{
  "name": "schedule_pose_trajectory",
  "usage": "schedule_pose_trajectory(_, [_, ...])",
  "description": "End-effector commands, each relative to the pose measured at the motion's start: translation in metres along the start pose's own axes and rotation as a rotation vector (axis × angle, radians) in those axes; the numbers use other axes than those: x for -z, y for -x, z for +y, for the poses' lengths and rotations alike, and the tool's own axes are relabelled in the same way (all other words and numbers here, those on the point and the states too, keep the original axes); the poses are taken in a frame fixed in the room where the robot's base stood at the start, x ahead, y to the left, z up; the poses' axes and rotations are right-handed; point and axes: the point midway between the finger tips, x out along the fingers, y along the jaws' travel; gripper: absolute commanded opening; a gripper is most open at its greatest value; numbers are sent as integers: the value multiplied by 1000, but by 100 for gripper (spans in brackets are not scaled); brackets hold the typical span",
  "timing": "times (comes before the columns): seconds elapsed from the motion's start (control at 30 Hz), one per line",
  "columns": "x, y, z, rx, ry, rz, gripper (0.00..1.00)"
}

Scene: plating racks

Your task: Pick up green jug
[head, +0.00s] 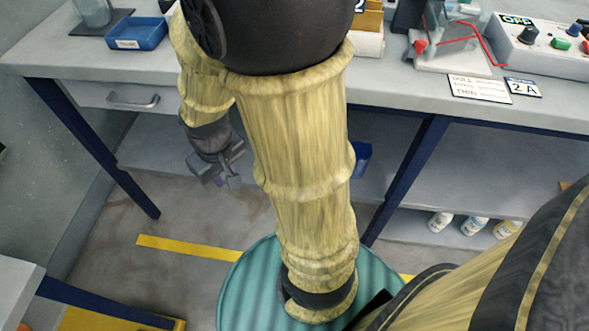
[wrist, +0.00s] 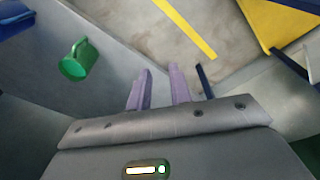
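The green jug (wrist: 80,62) shows in the upper left of the wrist view, with its round end facing the camera and its handle at the upper side. It is on or against a grey surface, apart from my fingers. In the head view I cannot see it; my arm covers part of the shelf there. My gripper (wrist: 159,72) has its two purple-grey fingers apart with nothing between them. In the head view my gripper (head: 222,178) hangs below the bench top, in front of the lower shelf.
A blue object (wrist: 15,18) is beside the jug in the wrist view. The bench (head: 400,85) overhangs the lower shelf (head: 450,180), with dark blue legs (head: 405,180). A teal ribbed drum (head: 245,285) stands below my arm. Several bottles (head: 474,226) stand at lower right.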

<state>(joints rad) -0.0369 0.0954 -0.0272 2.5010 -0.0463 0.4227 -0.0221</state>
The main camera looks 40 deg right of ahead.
Motion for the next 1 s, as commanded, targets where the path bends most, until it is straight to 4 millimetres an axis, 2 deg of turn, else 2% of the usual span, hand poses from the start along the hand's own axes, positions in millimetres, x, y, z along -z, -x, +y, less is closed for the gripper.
schedule_pose_trajectory(0.03, [-1, -26, -1, -4, 20, -27, 21])
schedule_pose_trajectory(0.13, [-1, -58, 0, -20, 76, -108, 21])
schedule_pose_trajectory(0.2, [0, -72, 2, -36, 121, -172, 21])
schedule_pose_trajectory(0.57, [3, -136, 22, -165, 387, -557, 21])
schedule_pose_trajectory(1.0, [13, -200, 60, -463, 723, -1091, 21])
